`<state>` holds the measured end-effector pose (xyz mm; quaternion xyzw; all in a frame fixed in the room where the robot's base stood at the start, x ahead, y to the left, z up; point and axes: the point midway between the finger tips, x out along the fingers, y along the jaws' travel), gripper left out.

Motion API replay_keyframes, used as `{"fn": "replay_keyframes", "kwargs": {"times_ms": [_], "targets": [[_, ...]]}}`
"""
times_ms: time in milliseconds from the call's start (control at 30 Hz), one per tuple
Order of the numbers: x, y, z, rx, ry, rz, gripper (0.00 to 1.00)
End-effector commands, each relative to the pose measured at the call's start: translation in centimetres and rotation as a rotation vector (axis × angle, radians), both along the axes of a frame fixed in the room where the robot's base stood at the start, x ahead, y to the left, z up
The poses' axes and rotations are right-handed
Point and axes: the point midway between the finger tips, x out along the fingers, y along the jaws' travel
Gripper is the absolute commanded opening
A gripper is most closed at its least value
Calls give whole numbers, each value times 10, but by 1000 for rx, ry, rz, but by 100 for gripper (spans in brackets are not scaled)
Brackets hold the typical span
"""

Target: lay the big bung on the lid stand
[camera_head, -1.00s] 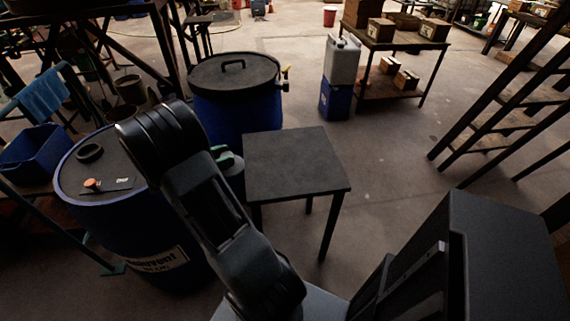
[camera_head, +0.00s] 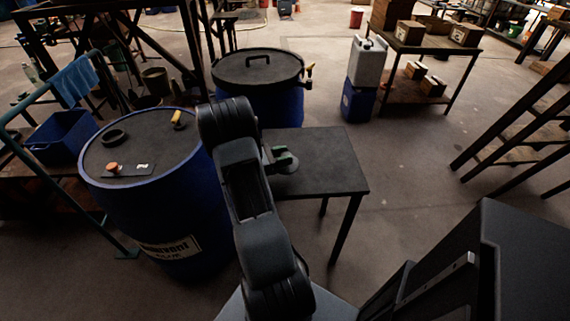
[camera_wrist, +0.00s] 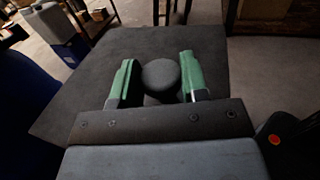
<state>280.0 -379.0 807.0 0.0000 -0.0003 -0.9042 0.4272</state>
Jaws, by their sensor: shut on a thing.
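My gripper (camera_head: 278,158) has green fingers and is over the left part of the lid stand, a dark square-topped table (camera_head: 335,165). In the wrist view, the gripper (camera_wrist: 158,84) is shut on the big bung (camera_wrist: 160,74), a dark grey piece with a rounded knob between the two fingers. The stand's top (camera_wrist: 85,80) spreads beneath and beyond it in that view. The bung's lower part is largely hidden by the gripper. I cannot tell whether it touches the stand. The visible part of the stand's top is bare.
A blue drum (camera_head: 165,215) with a dark lid, a black ring and an orange knob stands left. Another blue vat (camera_head: 275,105) with a handled lid is behind the stand. A white canister (camera_head: 367,62) sits on a blue one behind right. Open floor lies right of the stand.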

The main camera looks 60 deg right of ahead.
Motion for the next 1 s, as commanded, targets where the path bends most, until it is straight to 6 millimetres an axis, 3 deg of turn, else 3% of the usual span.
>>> {"fn": "replay_keyframes", "kwargs": {"times_ms": [300, 733, 767, 1000], "targets": [[-3, -5, -37, 1, 1, 0, 17], [-2, -5, -42, 1, 1, 0, 17], [-2, -5, -42, 0, 0, 0, 42], [-2, -5, -41, 0, 0, 0, 65]]}}
